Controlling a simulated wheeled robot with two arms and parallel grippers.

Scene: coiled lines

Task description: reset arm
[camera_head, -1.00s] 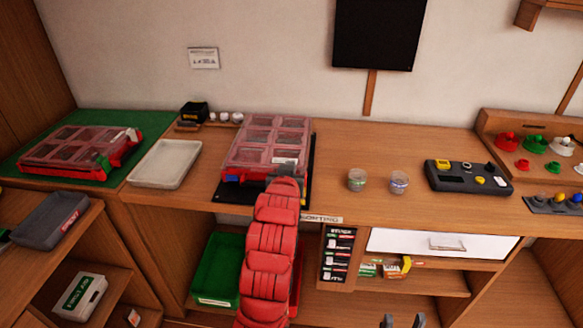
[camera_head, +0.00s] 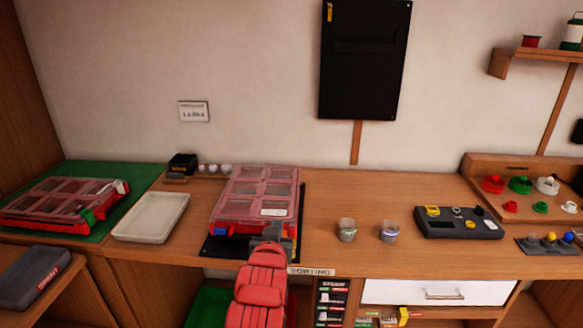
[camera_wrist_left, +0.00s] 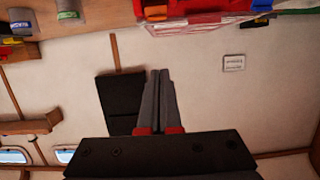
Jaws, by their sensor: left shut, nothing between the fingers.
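My left arm, in red segmented covering, comes up from the bottom middle of the head view. My left gripper (camera_head: 285,236) is at the front right corner of the red organizer case with clear lids (camera_head: 258,190); whether it touches the case I cannot tell. In the left wrist view, which is upside down, the grey fingers of the left gripper (camera_wrist_left: 160,98) are together with nothing between them. The red case also shows at the top of that view (camera_wrist_left: 200,12), beyond the fingertips. My right gripper is not in view.
The case sits on a dark mat on the wooden bench. A white tray (camera_head: 152,217) and a second red case (camera_head: 62,203) on a green mat are at left. Two small clear cups (camera_head: 347,230) and a dark device (camera_head: 458,222) stand at right. A white drawer (camera_head: 425,292) is below.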

